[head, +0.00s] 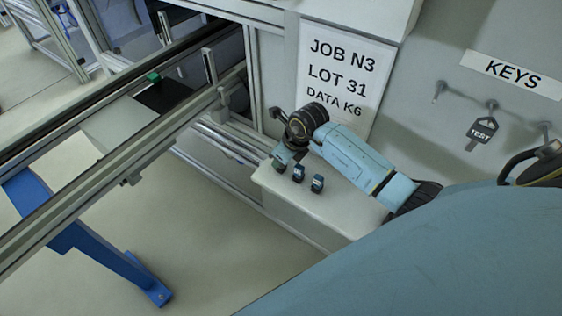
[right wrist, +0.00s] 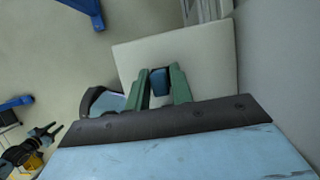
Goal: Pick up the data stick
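My right gripper (head: 281,157) is low over the left end of a white ledge, its arm coming in from the right. In the right wrist view its green fingers (right wrist: 160,88) stand on both sides of a small dark blue data stick (right wrist: 159,77). Whether they press on it or leave narrow gaps is unclear. Two more small dark blue sticks stand upright on the ledge, a middle one (head: 298,173) and a right one (head: 317,183), both to the right of the gripper. The stick at the gripper is mostly hidden in the head view. My left gripper is not in view.
The white ledge (head: 343,213) stands against the wall under a sign (head: 340,78) reading JOB N3, LOT 31, DATA K6. A TEST key tag (head: 482,130) hangs on hooks below a KEYS label (head: 512,75). A conveyor rail (head: 115,160) runs at left, with open floor below.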

